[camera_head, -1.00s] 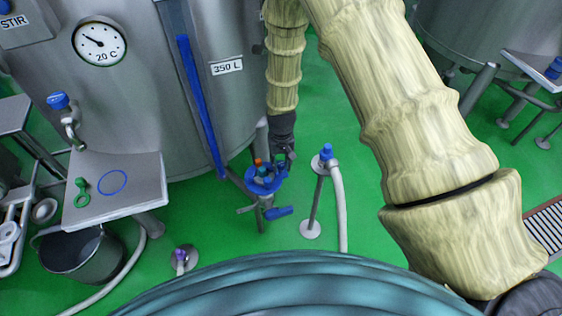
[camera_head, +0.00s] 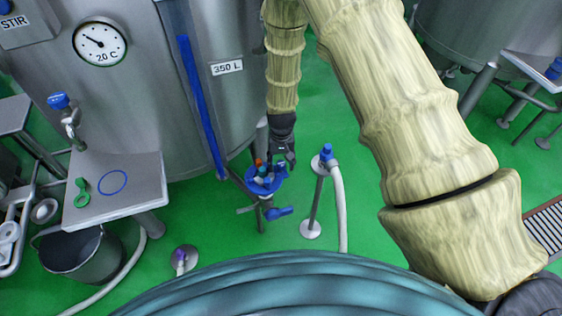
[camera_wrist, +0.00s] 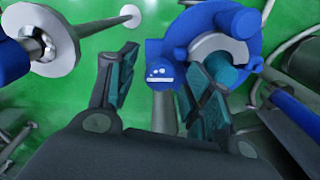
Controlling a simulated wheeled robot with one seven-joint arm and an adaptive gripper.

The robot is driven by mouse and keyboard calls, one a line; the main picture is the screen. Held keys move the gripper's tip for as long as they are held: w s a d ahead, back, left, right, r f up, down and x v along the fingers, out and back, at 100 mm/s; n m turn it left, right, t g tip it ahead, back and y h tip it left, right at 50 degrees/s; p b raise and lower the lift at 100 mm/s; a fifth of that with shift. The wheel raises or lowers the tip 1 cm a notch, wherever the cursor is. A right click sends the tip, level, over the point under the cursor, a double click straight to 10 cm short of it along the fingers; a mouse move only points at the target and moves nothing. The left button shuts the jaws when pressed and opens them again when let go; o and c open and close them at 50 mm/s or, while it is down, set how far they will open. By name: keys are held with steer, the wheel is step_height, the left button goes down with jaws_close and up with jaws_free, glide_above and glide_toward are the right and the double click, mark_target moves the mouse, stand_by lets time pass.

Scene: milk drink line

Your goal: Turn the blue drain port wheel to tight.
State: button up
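The blue drain port wheel (camera_head: 268,186) is on a fitting at the foot of the tank, low in the middle of the head view. In the wrist view my gripper (camera_wrist: 163,78) is open. A blue lug of the wheel with a white mark shows between the fingers, and the right finger overlaps the wheel. I cannot tell whether either finger touches it.
A blue lever (camera_head: 279,212) sticks out below the wheel. A blue-topped post (camera_head: 314,200) with a white hose stands just right. The steel tank (camera_head: 150,100) rises behind left. A bucket (camera_head: 80,255) and a small shelf (camera_head: 140,195) are at left. Green floor is open between.

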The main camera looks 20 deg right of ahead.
mark_target(281, 163)
step_height(281, 163, up, 12)
stand_by(0.9)
stand_by(0.4)
steer(key=s+d+f+n, duration=0.1)
steer(key=s+d+f, duration=0.2)
steer(key=s+f, duration=1.4)
steer(key=s, duration=0.8)
steer(key=s+f+n, duration=0.1)
steer(key=s, duration=1)
steer(key=shift+d+f, duration=0.2)
steer(key=shift+f, duration=0.15)
